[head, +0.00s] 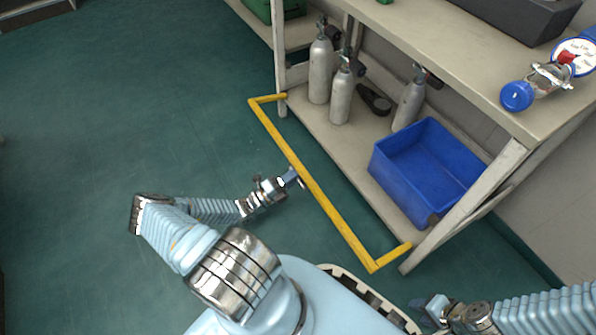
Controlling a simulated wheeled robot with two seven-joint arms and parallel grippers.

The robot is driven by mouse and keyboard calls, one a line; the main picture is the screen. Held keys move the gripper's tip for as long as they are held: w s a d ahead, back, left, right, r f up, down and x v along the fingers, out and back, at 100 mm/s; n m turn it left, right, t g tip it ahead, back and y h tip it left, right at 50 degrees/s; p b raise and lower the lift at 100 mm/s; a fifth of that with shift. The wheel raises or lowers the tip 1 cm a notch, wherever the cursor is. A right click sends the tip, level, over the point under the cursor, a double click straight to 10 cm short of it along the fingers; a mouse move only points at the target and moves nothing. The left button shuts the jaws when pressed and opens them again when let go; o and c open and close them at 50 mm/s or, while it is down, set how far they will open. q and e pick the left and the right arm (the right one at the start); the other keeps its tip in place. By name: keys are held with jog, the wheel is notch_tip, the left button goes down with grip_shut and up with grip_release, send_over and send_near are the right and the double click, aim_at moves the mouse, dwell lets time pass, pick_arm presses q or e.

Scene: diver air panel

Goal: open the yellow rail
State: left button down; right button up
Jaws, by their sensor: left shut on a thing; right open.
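The yellow rail (332,212) is a long bar with a short arm at each end, running along the front of the bench's lower shelf. It stands out from the bench legs, with a gap between the bar and the shelf. My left gripper (297,178) is shut on the rail near the middle of the long bar; its fingertips are small in this view. My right gripper (420,303) is open and empty at the lower right, near my base and apart from the rail.
The bench (468,62) has a lower shelf (345,146) with several grey cylinders (321,68) and a blue crate (424,178). A pressure gauge and a blue-handled valve (517,96) sit at the worktop's right. The green floor (110,110) left of the rail is clear.

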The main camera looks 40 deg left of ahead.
dwell(0.3)
pick_arm(q)
jog(key=c, duration=1.3)
grip_release()
jog(key=shift+v, duration=3.75)
